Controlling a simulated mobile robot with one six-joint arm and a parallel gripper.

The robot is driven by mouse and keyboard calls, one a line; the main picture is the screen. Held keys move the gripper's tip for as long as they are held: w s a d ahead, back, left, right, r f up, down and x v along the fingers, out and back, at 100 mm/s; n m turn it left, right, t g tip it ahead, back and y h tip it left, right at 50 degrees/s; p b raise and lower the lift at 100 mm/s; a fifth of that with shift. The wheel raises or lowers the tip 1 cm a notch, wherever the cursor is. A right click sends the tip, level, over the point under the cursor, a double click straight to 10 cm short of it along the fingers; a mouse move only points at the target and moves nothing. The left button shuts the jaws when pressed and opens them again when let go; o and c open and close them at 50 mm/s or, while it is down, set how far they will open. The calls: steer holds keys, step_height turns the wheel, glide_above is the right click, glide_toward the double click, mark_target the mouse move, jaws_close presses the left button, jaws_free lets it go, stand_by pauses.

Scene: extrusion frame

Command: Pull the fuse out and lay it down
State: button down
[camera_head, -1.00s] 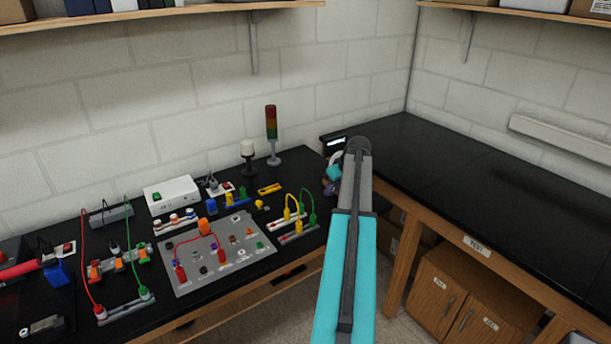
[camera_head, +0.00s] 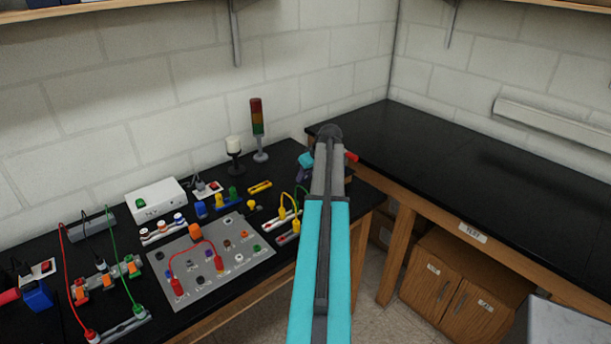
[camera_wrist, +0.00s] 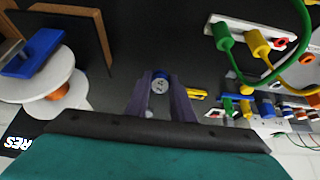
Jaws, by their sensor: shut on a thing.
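My gripper (camera_wrist: 162,100) is in the middle of the wrist view, its two purple-grey fingers pointing away from the camera. They are shut on a small round piece, taken to be the fuse (camera_wrist: 160,83). Its pale end with dark marks faces the camera, and the rest of it is hidden. Dark bench surface shows around it; I cannot tell whether it touches that surface. In the head view my gripper (camera_head: 303,172) is at the right end of the left bench, mostly behind my arm, and the fuse is hidden there.
A white spool-like stand (camera_wrist: 45,85) and a blue block (camera_wrist: 32,52) are left of my gripper in the wrist view. Green and yellow leads (camera_head: 288,205), a grey panel (camera_head: 215,275) and a signal tower (camera_head: 257,130) stand on the left bench. The right bench (camera_head: 480,165) is largely bare.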

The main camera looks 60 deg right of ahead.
steer(key=shift+f, duration=0.15)
steer(key=shift+f+b, duration=0.9)
steer(key=shift+f, duration=1.95)
steer(key=c, duration=1.5)
jaws_free()
steer(key=shift+o, duration=0.2)
steer(key=shift+s, duration=0.1)
steer(key=shift+r, duration=0.1)
steer(key=b+v, duration=0.4)
steer(key=v, duration=0.9)
steer(key=shift+s+r, duration=0.15)
steer(key=shift+r, duration=0.1)
steer(key=shift+a, duration=0.1)
